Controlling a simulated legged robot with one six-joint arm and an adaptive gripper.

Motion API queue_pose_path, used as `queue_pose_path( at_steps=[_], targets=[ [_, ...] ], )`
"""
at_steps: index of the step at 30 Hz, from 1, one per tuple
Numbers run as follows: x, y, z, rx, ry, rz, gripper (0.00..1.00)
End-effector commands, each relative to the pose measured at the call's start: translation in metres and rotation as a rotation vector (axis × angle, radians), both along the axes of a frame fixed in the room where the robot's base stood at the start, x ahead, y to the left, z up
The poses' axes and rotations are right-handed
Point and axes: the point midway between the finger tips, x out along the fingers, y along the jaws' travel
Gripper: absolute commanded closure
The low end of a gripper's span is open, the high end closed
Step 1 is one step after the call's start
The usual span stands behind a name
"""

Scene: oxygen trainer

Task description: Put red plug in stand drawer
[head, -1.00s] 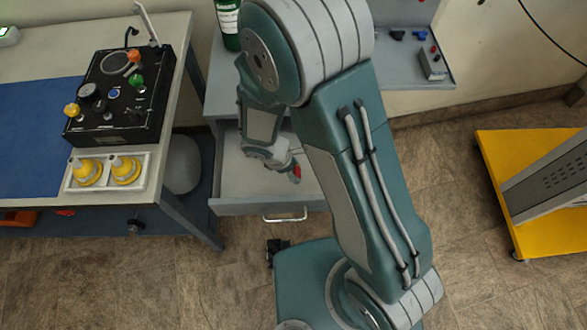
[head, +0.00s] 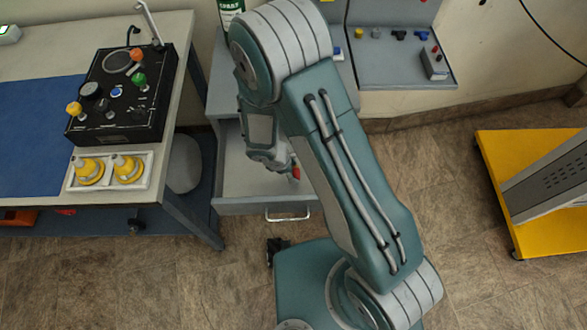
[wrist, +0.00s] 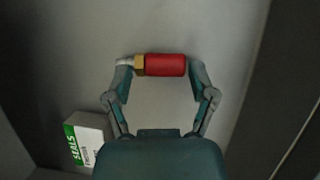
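The red plug (wrist: 166,65), with a brass collar and a grey tip, lies crosswise at my fingertips in the wrist view. My gripper (wrist: 160,72) is spread wide, one finger near each end of the plug. The left fingertip overlaps the grey tip; the right one is beside the red end. Whether they touch it is unclear. In the head view the plug (head: 296,173) is small, at the end of my gripper (head: 287,166), over the open stand drawer (head: 240,190). Whether the plug rests on the drawer floor is hard to tell.
A white and green SEALS box (wrist: 88,138) stands in the drawer at lower left of the wrist view. A bench with a black control panel (head: 122,95) is left of the drawer. A yellow cart (head: 500,150) stands at right.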

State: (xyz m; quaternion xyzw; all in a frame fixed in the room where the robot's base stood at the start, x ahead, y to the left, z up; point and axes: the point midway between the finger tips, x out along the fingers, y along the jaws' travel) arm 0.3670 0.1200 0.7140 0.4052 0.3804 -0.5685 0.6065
Motion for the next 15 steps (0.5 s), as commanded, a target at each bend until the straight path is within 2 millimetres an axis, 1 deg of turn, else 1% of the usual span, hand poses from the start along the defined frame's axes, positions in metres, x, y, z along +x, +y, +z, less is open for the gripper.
queue_pose_path(
  at_steps=[12,15],
  targets=[
    [-0.0002,-0.0012,0.0006,0.001,0.000,0.000,0.02],
    [0.0001,0.0002,0.0039,0.001,-0.001,0.000,0.02]
  ],
)
